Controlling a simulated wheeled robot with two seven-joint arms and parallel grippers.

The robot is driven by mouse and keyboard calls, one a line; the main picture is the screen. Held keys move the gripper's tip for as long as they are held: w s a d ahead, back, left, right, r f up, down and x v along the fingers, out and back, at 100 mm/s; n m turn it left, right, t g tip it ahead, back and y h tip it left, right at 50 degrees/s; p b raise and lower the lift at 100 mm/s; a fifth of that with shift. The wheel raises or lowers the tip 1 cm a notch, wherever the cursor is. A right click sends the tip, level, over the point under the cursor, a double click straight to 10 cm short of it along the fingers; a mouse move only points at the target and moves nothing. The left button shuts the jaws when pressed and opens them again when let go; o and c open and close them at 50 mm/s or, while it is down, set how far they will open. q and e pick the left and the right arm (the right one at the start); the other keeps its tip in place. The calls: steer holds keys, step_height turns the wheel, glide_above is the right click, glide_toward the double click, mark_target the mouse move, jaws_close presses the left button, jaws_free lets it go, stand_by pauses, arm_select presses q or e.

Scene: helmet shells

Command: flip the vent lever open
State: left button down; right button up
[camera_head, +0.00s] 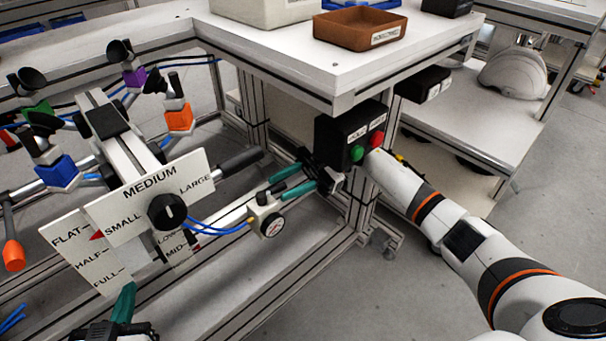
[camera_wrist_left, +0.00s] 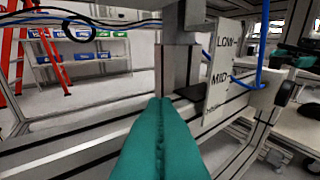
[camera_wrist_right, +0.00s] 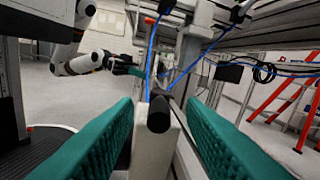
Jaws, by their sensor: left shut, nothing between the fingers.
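A white valve block (camera_head: 266,210) with a round gauge (camera_head: 271,226) sits at the end of a rail in the head view. In the right wrist view, a black round-ended part (camera_wrist_right: 158,115), perhaps the vent lever, stands out from the white block (camera_wrist_right: 152,150). My right gripper (camera_head: 277,188) is open, its teal fingers beside the block's top. In its wrist view, the black part lies between the spread fingers with gaps on both sides. My left gripper (camera_head: 128,291) is shut and empty at the bottom left, below the FLAT/HALF/FULL plate (camera_head: 90,262).
A black dial (camera_head: 168,211) on the MEDIUM plate (camera_head: 150,187) stands left of the block. Blue tubes (camera_head: 222,230) run to the block. A black box with green and red buttons (camera_head: 345,135) stands behind my right gripper. A white table (camera_head: 340,68) overhangs behind.

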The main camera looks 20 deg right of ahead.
steer(key=w+d, duration=0.2)
steer(key=d, duration=0.9)
